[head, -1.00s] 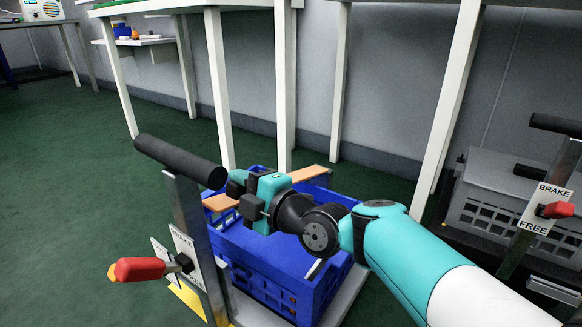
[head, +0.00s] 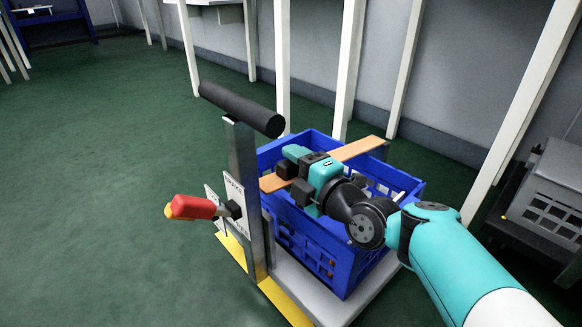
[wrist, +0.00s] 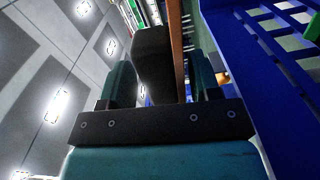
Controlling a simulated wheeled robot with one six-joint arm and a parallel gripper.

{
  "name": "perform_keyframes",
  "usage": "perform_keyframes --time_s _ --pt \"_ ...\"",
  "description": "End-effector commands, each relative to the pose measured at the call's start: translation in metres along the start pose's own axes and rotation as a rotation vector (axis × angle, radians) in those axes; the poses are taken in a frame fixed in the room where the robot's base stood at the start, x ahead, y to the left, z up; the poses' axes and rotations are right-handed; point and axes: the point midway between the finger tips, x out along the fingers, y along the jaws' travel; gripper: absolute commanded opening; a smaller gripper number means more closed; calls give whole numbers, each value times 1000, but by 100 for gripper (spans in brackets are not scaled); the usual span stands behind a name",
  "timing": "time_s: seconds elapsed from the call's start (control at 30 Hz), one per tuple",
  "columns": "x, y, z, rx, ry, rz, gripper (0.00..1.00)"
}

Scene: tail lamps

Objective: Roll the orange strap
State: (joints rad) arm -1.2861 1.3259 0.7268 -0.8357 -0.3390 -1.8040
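The orange strap (head: 357,149) lies as a flat, straight band across the top of a blue crate (head: 310,236). Its near middle is hidden behind my gripper (head: 293,181). My gripper is over the crate's left part, its two dark finger pads apart, beside or over the strap; I cannot tell whether it touches. In the wrist view, the teal fingers (wrist: 163,82) stand wide apart. A dark block (wrist: 154,58) shows between them, and an orange-brown strip (wrist: 177,45) runs upright beside it. I cannot tell what the block is. The strap does not look gripped.
The crate stands on a grey cart (head: 350,306) with a yellow edge, a black handle bar (head: 242,108) and a red lever (head: 192,207) on the left. Another grey crate (head: 549,188) is at the right. White table legs (head: 347,70) stand behind. Green floor is free at left.

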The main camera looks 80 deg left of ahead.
Motion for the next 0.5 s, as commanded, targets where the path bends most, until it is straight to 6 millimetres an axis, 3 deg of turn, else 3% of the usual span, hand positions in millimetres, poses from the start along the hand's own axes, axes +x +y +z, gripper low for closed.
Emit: perform_keyframes --time_s 0.5 --pt "-4 0 -2 4 4 -3 56"
